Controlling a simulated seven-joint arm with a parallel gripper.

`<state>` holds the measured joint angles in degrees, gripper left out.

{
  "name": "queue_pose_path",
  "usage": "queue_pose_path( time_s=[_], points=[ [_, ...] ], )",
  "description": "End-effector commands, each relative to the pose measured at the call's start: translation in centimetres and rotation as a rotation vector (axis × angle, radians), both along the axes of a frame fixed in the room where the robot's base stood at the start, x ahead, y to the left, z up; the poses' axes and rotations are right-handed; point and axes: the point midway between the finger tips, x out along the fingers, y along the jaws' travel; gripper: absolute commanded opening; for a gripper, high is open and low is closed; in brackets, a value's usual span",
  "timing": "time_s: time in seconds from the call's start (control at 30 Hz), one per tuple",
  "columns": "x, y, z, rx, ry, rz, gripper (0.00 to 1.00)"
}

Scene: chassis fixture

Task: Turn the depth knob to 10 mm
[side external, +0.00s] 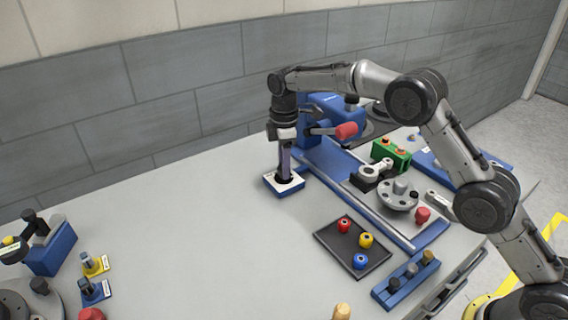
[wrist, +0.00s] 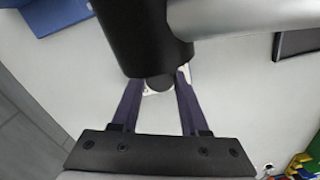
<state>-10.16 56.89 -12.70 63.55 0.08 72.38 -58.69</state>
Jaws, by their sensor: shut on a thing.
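The depth knob (wrist: 160,83) is a small dark round piece on a white-topped plate, and it shows between my fingers in the wrist view. In the side external view its blue-edged base with a white top (side external: 273,185) sits on the table left of the blue machine. My gripper (side external: 284,177) points straight down over this base, with its fingertips at the knob. In the wrist view my gripper (wrist: 160,80) has a finger on each side of the knob and is shut on it. The scale marks and the knob's pointer cannot be read.
A blue machine (side external: 318,108) with a red-ended lever (side external: 346,131) stands close to the right of my gripper. A dark tray (side external: 338,254) with red, yellow and blue pieces lies in front.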

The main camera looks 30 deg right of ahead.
Motion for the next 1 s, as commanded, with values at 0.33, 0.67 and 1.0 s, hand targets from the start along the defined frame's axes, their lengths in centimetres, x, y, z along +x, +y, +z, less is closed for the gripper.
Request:
queue_pose_path(
  time_s=[0.33,0.67,1.0],
  points=[
    [-0.04,0.01,0.13,0.001,0.0,-0.171,0.0],
    [-0.07,0.02,0.11,0.0,0.001,-0.454,0.0],
    [-0.08,0.03,0.12,0.001,0.001,-0.685,0.0]
  ],
)
